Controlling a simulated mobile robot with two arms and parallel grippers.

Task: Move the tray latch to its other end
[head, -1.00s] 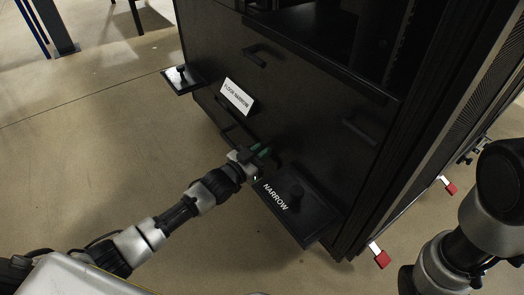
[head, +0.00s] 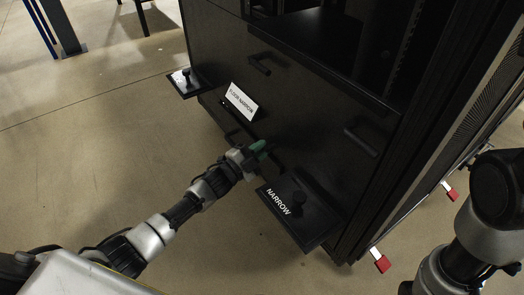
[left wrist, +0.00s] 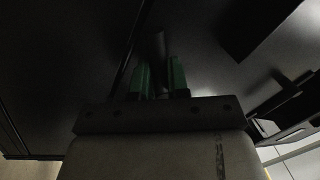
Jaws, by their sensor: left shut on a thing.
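My left gripper (head: 260,150), with green fingertips, is at the lower front of the black rack, between the "FLOOR NARROW" sign (head: 242,102) and the "NARROW" tray (head: 310,235). In the left wrist view, its green fingers (left wrist: 160,80) are shut on a dark upright peg (left wrist: 159,45), which looks like the tray latch. The latch is black on black and mostly hidden by the fingers in the head view. My right arm shows at the right edge, but its gripper is out of view.
A smaller tray with a knob (head: 184,83) sticks out at the rack's left corner. The "NARROW" tray also carries a black knob (head: 298,198). Dark handles (head: 259,66) are on the rack front. Red tags (head: 382,263) hang at the right.

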